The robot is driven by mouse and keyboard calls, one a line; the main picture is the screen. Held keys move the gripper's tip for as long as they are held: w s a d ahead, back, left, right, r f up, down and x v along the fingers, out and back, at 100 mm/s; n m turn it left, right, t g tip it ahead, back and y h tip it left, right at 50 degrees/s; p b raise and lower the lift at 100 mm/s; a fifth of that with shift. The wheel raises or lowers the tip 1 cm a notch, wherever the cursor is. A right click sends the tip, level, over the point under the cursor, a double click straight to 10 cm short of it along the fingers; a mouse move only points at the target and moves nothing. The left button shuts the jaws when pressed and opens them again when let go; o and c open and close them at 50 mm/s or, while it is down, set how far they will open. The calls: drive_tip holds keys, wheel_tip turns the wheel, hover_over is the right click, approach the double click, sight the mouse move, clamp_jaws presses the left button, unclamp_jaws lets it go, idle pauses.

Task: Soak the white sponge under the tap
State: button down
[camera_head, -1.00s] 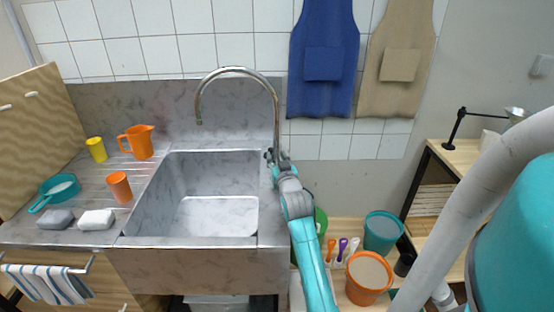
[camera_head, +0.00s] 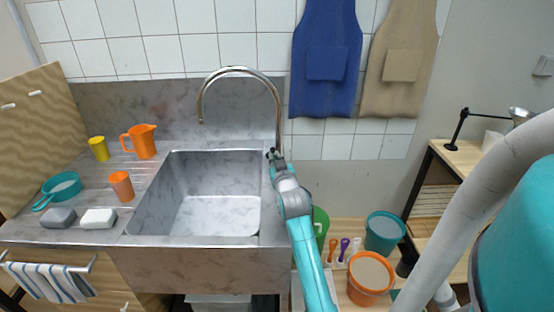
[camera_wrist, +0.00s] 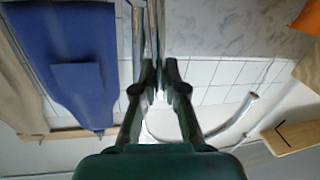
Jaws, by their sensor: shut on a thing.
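The white sponge (camera_head: 98,218) lies on the ribbed steel drainboard left of the sink, apart from my gripper. The chrome tap (camera_head: 240,70) rises at the sink's back right corner, and its spout arches left over the basin (camera_head: 215,215). No water stream shows. My gripper (camera_head: 274,154) is at the foot of the tap, shut on a part of it. In the wrist view the fingertips (camera_wrist: 160,72) close in on the chrome tap (camera_wrist: 150,30). Whether they hold the post or a lever is hidden.
A grey sponge (camera_head: 58,217) lies left of the white one. A teal pan (camera_head: 62,188), an orange cup (camera_head: 121,186), an orange jug (camera_head: 141,141) and a yellow cup (camera_head: 99,148) stand on the drainboard. The basin is empty. Buckets (camera_head: 370,277) stand right of the sink.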

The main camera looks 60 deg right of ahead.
drive_tip(key=c, duration=1.2)
unclamp_jaws()
drive_tip(key=shift+s+a, duration=0.1)
drive_tip(key=v, duration=1.1)
drive_tip(key=shift+s+a, duration=0.2)
drive_tip(key=shift+a, duration=0.1)
drive_tip(key=a+f+y, duration=0.1)
drive_tip(key=a+f, duration=0.1)
drive_tip(key=a, duration=0.2)
drive_tip(key=a+f+n+t+y, duration=0.1)
drive_tip(key=a+f, duration=0.2)
drive_tip(key=a, duration=0.1)
drive_tip(key=a+f+n+t+y, duration=0.1)
drive_tip(key=a+f, duration=0.2)
drive_tip(key=a, duration=0.2)
drive_tip(key=shift+s+f, duration=0.25)
drive_tip(key=shift+s, duration=0.15)
drive_tip(key=s+a+f+n+t+y, duration=0.15)
drive_tip(key=s+a+f+y, duration=0.25)
drive_tip(key=s+a, duration=0.5)
drive_tip(key=s+a+f+n+y, duration=0.3)
drive_tip(key=s+a, duration=0.3)
drive_tip(key=a, duration=0.7)
drive_tip(key=s+a+r+n+y, duration=0.1)
drive_tip(key=s+a, duration=0.4)
drive_tip(key=s, duration=0.5)
drive_tip(key=shift+s+r+n+y, duration=0.3)
drive_tip(key=shift+r+y, duration=0.25)
drive_tip(key=shift+y, duration=0.55)
